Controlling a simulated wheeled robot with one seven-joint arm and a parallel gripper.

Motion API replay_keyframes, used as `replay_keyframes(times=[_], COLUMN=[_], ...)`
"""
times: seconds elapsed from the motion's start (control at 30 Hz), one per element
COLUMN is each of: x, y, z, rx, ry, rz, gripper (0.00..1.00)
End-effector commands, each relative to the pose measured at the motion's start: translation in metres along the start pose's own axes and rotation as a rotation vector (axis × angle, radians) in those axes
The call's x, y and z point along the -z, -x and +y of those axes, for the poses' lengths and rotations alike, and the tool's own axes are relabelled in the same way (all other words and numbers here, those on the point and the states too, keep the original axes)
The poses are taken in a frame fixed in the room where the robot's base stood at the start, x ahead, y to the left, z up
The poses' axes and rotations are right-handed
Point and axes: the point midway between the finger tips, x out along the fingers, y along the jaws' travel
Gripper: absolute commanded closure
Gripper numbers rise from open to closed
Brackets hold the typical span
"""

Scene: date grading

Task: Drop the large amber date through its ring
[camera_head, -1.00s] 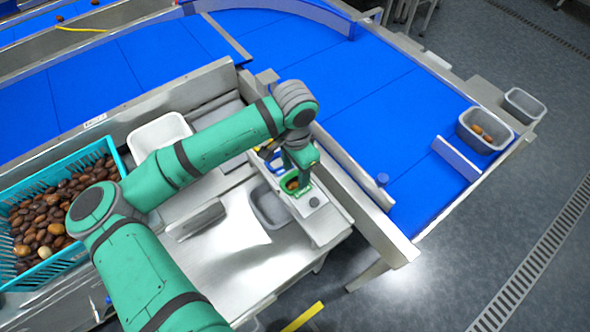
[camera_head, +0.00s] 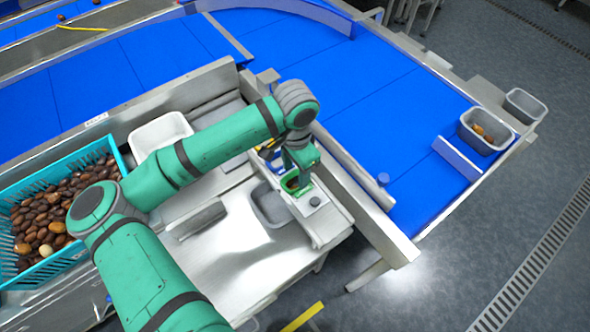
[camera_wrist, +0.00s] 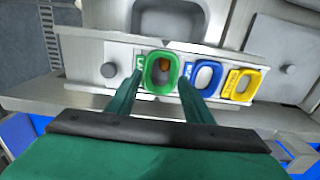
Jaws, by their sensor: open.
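The green ring (camera_wrist: 149,76) stands in a row with the blue ring (camera_wrist: 217,78) and the yellow ring (camera_wrist: 255,86) on a metal plate. A small amber date (camera_wrist: 164,64) shows inside the green ring's opening, toward its far end; how deep it sits I cannot tell. My gripper (camera_wrist: 161,80) is open, its two fingers apart on either side of the green ring, with nothing held between them. In the head view the green ring (camera_head: 291,189) is partly hidden under my gripper (camera_head: 298,178), and the date cannot be made out there.
A grey bin (camera_head: 270,207) stands beside the ring plate. A teal crate (camera_head: 30,272) of dates is at the left, near a white tray (camera_head: 160,130). The blue conveyor (camera_head: 385,110) runs behind, with a grey tub (camera_head: 472,137) holding dates at its far end.

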Motion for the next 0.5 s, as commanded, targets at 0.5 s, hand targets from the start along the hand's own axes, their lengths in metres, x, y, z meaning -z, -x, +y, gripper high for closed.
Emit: replay_keyframes(times=[0.5], x=[0.000], y=[0.027], z=[0.000], rx=[0.001], ry=[0.001], rz=[0.001], gripper=[0.53])
